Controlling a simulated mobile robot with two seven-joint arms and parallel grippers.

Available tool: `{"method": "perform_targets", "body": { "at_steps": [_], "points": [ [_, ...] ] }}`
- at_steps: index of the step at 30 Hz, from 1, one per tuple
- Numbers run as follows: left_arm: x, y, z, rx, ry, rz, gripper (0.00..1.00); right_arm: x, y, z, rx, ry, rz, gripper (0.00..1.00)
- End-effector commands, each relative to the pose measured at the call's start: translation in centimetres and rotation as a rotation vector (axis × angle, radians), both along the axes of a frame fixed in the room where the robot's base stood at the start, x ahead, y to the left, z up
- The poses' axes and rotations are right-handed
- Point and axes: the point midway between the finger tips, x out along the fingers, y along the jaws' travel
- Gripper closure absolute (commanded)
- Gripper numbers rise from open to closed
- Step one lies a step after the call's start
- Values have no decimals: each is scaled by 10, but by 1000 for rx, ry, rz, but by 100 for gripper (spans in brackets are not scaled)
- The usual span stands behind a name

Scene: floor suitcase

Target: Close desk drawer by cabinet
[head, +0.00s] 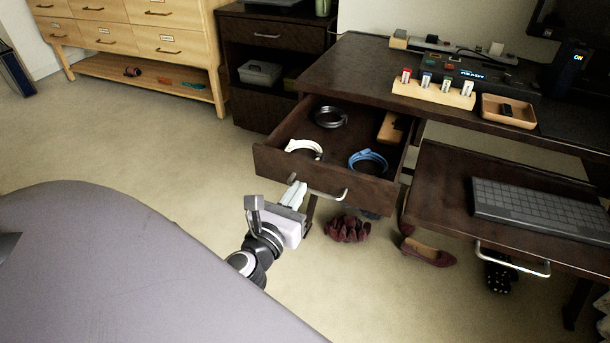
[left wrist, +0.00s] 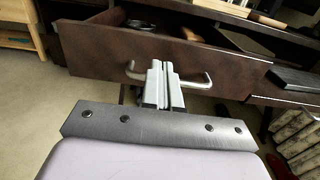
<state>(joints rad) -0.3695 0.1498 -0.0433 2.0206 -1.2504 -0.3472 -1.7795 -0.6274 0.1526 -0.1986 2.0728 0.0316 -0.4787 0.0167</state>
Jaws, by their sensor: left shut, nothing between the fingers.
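The dark brown desk drawer (head: 320,178) by the dark cabinet (head: 262,85) is pulled open. It has a silver bar handle (head: 335,195) on its front. Inside lie a white cable coil (head: 305,148), a blue coil (head: 368,160), a dark grey coil (head: 330,117) and a tan-brown block (head: 391,127). My left gripper (head: 297,193) is shut and empty, at the left part of the drawer front. In the left wrist view the drawer front (left wrist: 100,52) and its handle (left wrist: 197,80) are just beyond the shut fingertips (left wrist: 163,68); contact cannot be told. My right gripper is not in view.
A keyboard tray (head: 450,215) with a keyboard (head: 540,210) is pulled out at the right. Below are a dark red shoe (head: 427,251) and a dark red ruffled item (head: 347,229). A wooden chest (head: 150,40) stands at the back left. Carpet (head: 180,150) left of the drawer is clear.

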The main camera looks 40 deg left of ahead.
Motion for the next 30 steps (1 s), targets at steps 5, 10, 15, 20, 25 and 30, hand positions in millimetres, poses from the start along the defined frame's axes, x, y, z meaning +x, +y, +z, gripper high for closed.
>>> {"method": "perform_targets", "body": {
  "at_steps": [5, 10, 15, 20, 25, 30],
  "points": [
    [25, 6, 1, 0, -1, 0, 100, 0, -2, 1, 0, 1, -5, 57],
    [39, 9, 0, 0, -1, 0, 100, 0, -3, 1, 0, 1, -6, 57],
    [44, 10, 0, 0, 1, -1, 100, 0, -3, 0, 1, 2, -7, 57],
    [44, 10, 0, 0, 1, -1, 100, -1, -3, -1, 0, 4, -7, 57],
    [44, 11, 0, 0, 1, -1, 100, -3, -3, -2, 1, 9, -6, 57],
    [52, 12, 1, 1, -1, -1, 100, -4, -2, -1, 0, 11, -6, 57]
  ]
}}
